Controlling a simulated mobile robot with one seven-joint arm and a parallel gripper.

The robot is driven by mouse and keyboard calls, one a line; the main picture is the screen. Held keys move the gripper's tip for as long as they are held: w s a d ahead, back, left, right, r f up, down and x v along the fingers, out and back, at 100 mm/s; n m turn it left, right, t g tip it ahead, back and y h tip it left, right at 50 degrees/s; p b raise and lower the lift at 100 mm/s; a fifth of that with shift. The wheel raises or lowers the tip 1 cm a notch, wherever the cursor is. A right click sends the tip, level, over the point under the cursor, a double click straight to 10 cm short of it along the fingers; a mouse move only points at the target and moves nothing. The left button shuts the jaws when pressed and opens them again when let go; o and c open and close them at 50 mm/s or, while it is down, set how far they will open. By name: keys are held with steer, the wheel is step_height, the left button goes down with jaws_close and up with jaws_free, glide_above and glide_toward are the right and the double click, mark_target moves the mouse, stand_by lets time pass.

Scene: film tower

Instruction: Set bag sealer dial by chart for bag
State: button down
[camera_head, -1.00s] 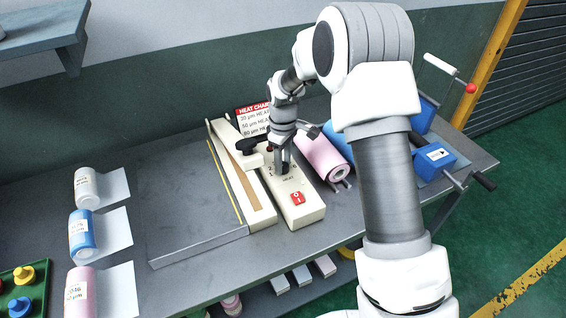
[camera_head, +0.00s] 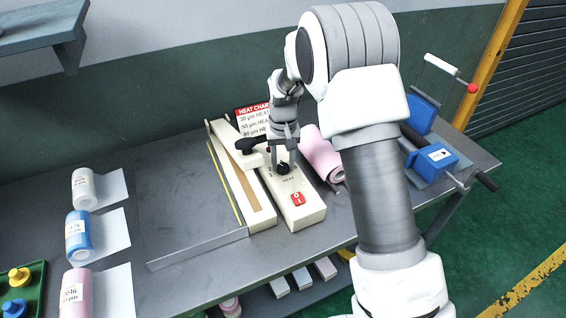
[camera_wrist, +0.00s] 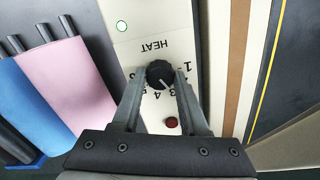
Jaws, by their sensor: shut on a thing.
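The cream bag sealer (camera_head: 310,214) stands on the grey bench with a black heat dial (camera_head: 283,169) and a red switch on its top. My gripper (camera_head: 284,158) points down with its fingers shut on the dial; the wrist view shows the dial (camera_wrist: 160,74) between the fingertips. Its white mark points towards the 3 and 4, but the exact setting is hard to read. The heat chart (camera_head: 251,118) stands behind, with lines for 30, 50 and 80 µm; my arm hides their heat numbers.
A pink roll (camera_head: 322,155) lies right of the sealer.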

mark_target(283, 166)
steer(key=shift+m, duration=0.8)
steer(key=shift+c, duration=2.1)
jaws_free()
step_height(283, 166, up, 18)
steer(key=shift+f+p, duration=0.25)
steer(key=shift+p, duration=0.15)
